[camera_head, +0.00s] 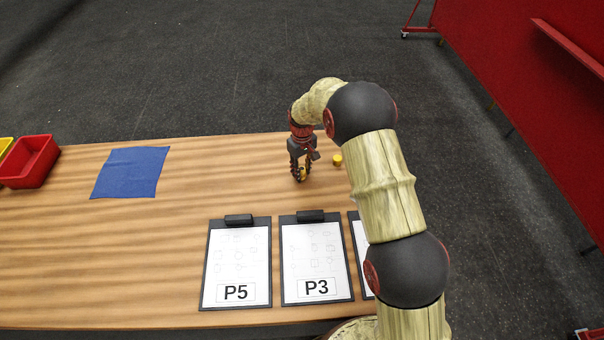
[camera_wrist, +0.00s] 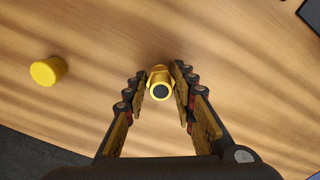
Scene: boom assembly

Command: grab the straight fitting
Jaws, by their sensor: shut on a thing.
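My gripper (camera_head: 300,176) is near the far edge of the table. In the wrist view my gripper (camera_wrist: 162,93) is shut on a small yellow fitting (camera_wrist: 160,82) with a dark round opening facing the camera. The same yellow fitting (camera_head: 302,173) shows only partly between the fingers in the head view. A second yellow piece (camera_head: 337,160) stands on the table just to the right of the gripper. It shows as a short yellow cylinder (camera_wrist: 48,70) at the left of the wrist view. I cannot tell whether the held fitting touches the table.
Clipboards marked P5 (camera_head: 237,262) and P3 (camera_head: 316,258) lie at the table's near side; a third is partly hidden by my arm. A blue cloth (camera_head: 131,172) lies left. The middle of the table (camera_head: 220,180) is clear.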

